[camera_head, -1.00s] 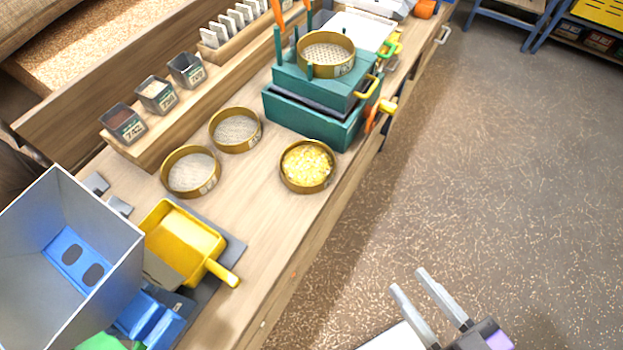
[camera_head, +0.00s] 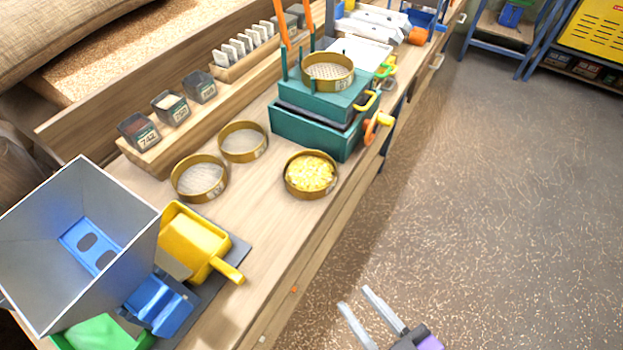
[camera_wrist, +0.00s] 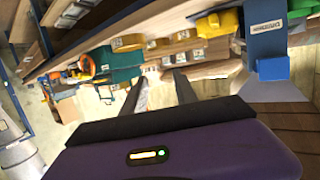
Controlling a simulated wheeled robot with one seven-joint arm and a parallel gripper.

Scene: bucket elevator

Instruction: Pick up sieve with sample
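The sieve with sample (camera_head: 311,175) is a round brass-coloured sieve filled with yellow chunks. It rests on the wooden bench near its front edge, in front of the teal shaker, in the head view. My gripper (camera_head: 357,302) is over the floor at the bottom of the head view, off the bench front and well apart from the sieve. Its two fingers are spread with nothing between them. The wrist view shows the fingers (camera_wrist: 162,88) apart and empty, with the bench and several sieves beyond; which one holds the sample is too small to tell there.
Two empty-looking sieves (camera_head: 200,178) (camera_head: 243,142) stand behind it to the left. Another sieve (camera_head: 328,72) sits on the teal shaker (camera_head: 318,128). A yellow scoop (camera_head: 195,243) and a grey-walled bin (camera_head: 75,250) are at the left. The floor at right is clear.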

